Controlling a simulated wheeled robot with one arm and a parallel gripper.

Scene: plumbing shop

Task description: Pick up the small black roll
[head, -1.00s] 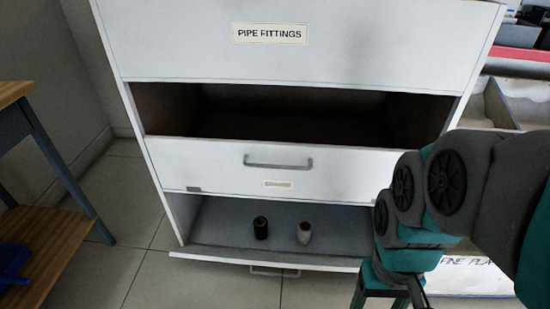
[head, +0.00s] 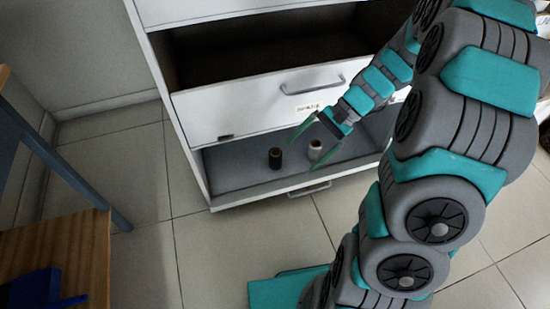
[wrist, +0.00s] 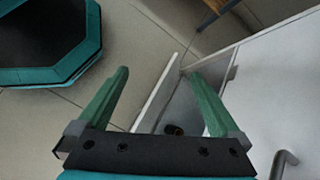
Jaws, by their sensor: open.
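The small black roll (head: 275,158) stands upright in the open bottom drawer (head: 238,178), left of a similar roll with a pale body (head: 315,150). My gripper (head: 291,154) is open and empty, its green fingers reaching over the drawer from the right near the rolls. In the head view the fingers point left, and the pale roll shows between them. In the wrist view my gripper (wrist: 157,73) also shows wide open. A small dark roll, apparently the black one (wrist: 173,130), lies between the fingers' bases in that view, nearer the right finger. No contact is visible.
The white cabinet has another open drawer (head: 240,105) above, its front and handle overhanging the bottom drawer. A wooden-topped table (head: 60,255) with a blue object (head: 40,290) stands at left. Tiled floor (head: 200,250) is clear in front of the cabinet.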

